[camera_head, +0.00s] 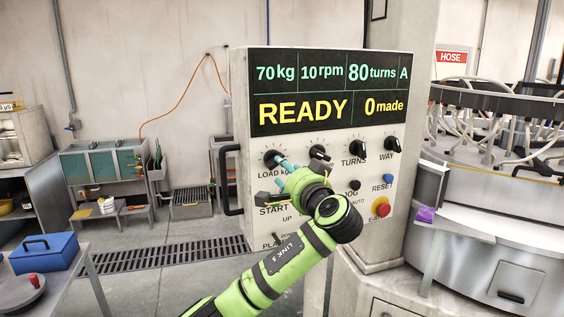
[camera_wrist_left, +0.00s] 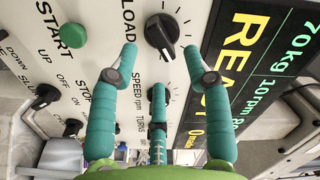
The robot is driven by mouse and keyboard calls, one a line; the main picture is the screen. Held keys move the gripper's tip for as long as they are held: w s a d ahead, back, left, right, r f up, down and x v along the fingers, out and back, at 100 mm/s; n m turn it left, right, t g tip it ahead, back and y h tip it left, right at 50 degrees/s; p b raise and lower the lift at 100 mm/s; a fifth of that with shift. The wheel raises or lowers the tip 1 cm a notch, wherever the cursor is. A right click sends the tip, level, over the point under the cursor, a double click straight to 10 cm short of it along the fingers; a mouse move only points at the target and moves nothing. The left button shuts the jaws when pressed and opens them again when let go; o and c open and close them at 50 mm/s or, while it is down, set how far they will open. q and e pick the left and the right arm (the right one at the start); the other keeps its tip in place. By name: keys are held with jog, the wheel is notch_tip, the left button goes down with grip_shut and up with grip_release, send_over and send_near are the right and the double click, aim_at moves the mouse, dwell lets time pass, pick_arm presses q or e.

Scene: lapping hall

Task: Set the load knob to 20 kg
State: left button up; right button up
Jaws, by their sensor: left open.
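The control panel (camera_head: 240,110) carries a display (camera_head: 330,90) reading 70 kg, 10 rpm, 80 turns, READY and 0 made. My left gripper (camera_head: 286,168) is open before the panel. In the left wrist view its spread green fingers (camera_wrist_left: 160,55) frame the load knob from either side; contact cannot be told. A middle finger covers most of the speed knob.
The speed knob (camera_head: 319,153), turns knob (camera_head: 357,149) and way knob (camera_head: 387,144) continue the row. Below are a green start button (camera_wrist_left: 73,35), a blue reset button (camera_head: 388,178) and a red emergency button (camera_head: 382,207). A black handle (camera_head: 229,180) sticks out at the panel's left.

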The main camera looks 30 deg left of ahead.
aim_at(278, 165)
pick_arm(q)
jog(key=p+x, duration=0.2)
jog(key=x, duration=0.3)
jog(key=shift+a+p, duration=0.25)
jog(key=shift+p, duration=0.05)
jog(key=shift+w+f, duration=0.1)
grip_shut()
